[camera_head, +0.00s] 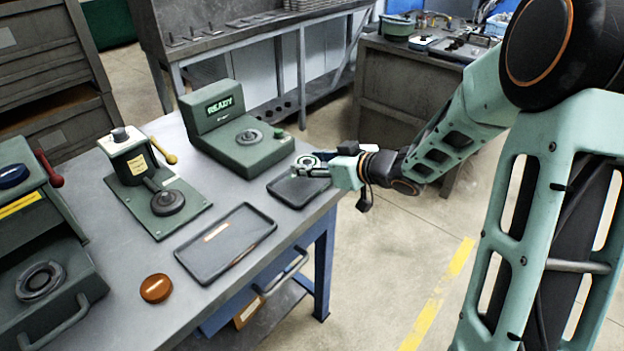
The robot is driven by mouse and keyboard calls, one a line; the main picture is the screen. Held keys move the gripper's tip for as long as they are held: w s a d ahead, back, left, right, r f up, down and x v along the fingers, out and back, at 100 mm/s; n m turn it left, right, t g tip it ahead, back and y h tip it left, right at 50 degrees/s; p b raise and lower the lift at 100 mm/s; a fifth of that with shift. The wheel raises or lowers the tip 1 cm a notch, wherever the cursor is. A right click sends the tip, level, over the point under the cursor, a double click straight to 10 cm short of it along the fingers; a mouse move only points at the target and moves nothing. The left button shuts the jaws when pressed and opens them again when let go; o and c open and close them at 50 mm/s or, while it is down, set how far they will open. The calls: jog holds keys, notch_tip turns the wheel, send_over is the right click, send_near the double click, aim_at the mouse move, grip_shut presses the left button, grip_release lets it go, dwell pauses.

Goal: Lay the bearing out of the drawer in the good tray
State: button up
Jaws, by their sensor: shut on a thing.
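My gripper (314,171) is over the small dark tray (289,199) at the table's right corner. It is shut on the bearing (304,160), a small pale ring at its fingertips. The fingers partly hide the bearing, and I cannot tell whether it touches the tray. A larger grey tray (213,259) with an orange label lies empty nearer the front edge. I cannot read which tray is the good one.
A green machine with a lit READY display (219,106) stands behind the small tray. A green press with a yellow-knobbed lever (128,163) and another machine (40,279) stand to the left. An orange-brown puck (156,288) lies near the front edge. Bare tabletop surrounds the puck.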

aim_at(312, 181)
jog(key=shift+w+f+b, duration=0.2)
jog(key=shift+f+b, duration=0.55)
jog(key=shift+b, duration=0.05)
jog(key=shift+w+f+b, duration=0.2)
jog(key=shift+f+b, duration=1)
jog(key=shift+b, duration=0.25)
jog(key=shift+f, duration=0.15)
jog(key=o, duration=1.3)
jog(key=shift+o, duration=0.2)
